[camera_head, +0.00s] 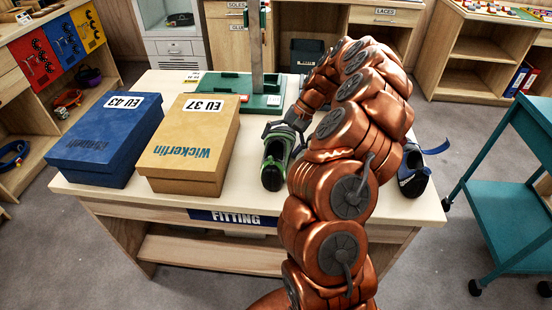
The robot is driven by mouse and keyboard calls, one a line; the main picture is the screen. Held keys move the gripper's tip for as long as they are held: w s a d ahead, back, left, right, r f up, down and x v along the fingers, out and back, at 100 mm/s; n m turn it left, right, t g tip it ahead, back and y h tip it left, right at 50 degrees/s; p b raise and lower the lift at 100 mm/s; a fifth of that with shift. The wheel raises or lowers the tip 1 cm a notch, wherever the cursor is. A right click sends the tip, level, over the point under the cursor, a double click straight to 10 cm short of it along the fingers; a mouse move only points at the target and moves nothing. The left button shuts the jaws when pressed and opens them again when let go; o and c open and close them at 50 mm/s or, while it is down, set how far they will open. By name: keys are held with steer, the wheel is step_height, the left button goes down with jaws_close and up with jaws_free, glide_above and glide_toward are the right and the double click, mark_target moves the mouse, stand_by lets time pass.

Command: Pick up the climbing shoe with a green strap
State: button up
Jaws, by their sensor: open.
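The climbing shoe with green trim and strap (274,164) stands upright on the fitting table (110,199), right of the tan shoe box. My gripper (283,137) is over the far end of this shoe, with its fingers around or just above the strap area. I cannot tell whether the fingers touch it. My copper-coloured arm hides part of the gripper and the table behind it. A second shoe with a blue strap (412,182) stands at the right end of the table, partly hidden by my arm.
A blue box (105,140) marked EU 43 and a tan box (193,143) marked EU 37 stand left of the green shoe. A green measuring stand (238,88) is behind it. A teal cart (505,185) stands at the right, apart from the table.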

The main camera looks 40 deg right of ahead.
steer(key=shift+c, duration=0.4)
steer(key=c, duration=1.1)
steer(key=shift+r, duration=0.1)
